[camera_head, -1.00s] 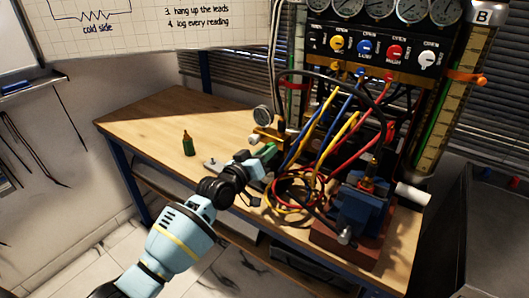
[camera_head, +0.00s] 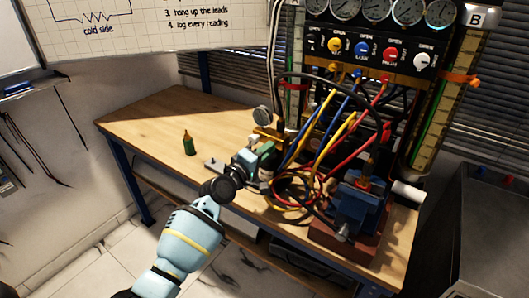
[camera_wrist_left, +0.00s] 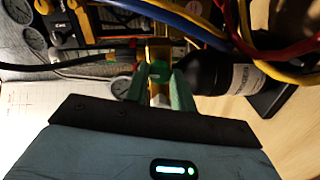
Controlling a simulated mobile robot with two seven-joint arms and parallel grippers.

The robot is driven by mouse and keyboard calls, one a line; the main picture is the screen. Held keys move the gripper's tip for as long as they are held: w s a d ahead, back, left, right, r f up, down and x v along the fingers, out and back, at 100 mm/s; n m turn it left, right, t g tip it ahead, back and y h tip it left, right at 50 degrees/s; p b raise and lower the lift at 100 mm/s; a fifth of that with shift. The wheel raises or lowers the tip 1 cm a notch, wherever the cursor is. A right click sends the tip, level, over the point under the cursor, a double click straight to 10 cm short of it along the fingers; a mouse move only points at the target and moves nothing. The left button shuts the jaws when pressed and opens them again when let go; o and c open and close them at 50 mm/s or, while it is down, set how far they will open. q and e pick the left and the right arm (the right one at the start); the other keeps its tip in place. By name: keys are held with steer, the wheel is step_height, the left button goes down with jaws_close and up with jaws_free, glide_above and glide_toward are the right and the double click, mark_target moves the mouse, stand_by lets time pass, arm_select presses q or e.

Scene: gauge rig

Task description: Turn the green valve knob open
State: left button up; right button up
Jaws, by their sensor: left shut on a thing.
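The green valve knob (camera_wrist_left: 158,72) sits on a brass fitting (camera_wrist_left: 157,50) in the left wrist view. My left gripper (camera_wrist_left: 159,92) has its two green fingers on either side of the knob and is shut on it. In the head view my left gripper (camera_head: 266,150) is at the brass valve body (camera_head: 268,133), below a small round gauge (camera_head: 262,115). The gripper hides the knob there, and I cannot tell how far it is turned. My right gripper is not in view.
Yellow, blue and red hoses (camera_head: 318,135) hang close to the right of my left gripper. A blue vise (camera_head: 360,210) stands at the bench's front right. A small green bottle (camera_head: 188,145) stands on the wooden bench (camera_head: 150,115), whose left part is mostly clear.

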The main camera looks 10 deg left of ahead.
arm_select(q)
steer(key=shift+n, duration=0.7)
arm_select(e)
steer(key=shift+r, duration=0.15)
arm_select(q)
steer(key=o, duration=1)
steer(key=p+v, duration=0.1)
steer(key=v, duration=0.6)
steer(key=shift+s, duration=0.35)
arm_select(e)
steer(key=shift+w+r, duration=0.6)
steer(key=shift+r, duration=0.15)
arm_select(q)
steer(key=shift+a, duration=0.1)
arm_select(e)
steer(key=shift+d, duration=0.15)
